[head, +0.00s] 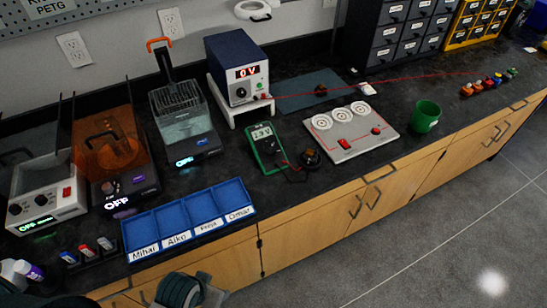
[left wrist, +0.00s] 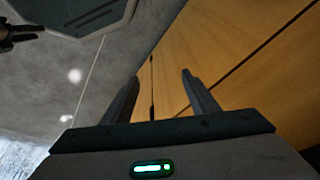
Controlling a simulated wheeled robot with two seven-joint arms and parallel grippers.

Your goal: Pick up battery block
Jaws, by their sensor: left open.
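No object is clearly marked as the battery block. Several small coloured blocks (head: 490,82) stand in a row at the far right of the counter. Several small dark blocks with coloured labels (head: 88,250) stand in a dark holder at the front left; I cannot tell whether either group includes the battery block. My left gripper (left wrist: 159,77) is open and empty in the left wrist view, its fingers apart before the wooden cabinet front. In the head view only part of my arm shows at the bottom.
The dark counter (head: 390,175) holds a blue compartment tray (head: 188,232), a power supply (head: 240,72), a green multimeter (head: 266,147), a white board with round dials (head: 350,130) and a green cup (head: 426,116). Wooden cabinets (head: 300,228) stand below. The grey floor (head: 440,240) is clear.

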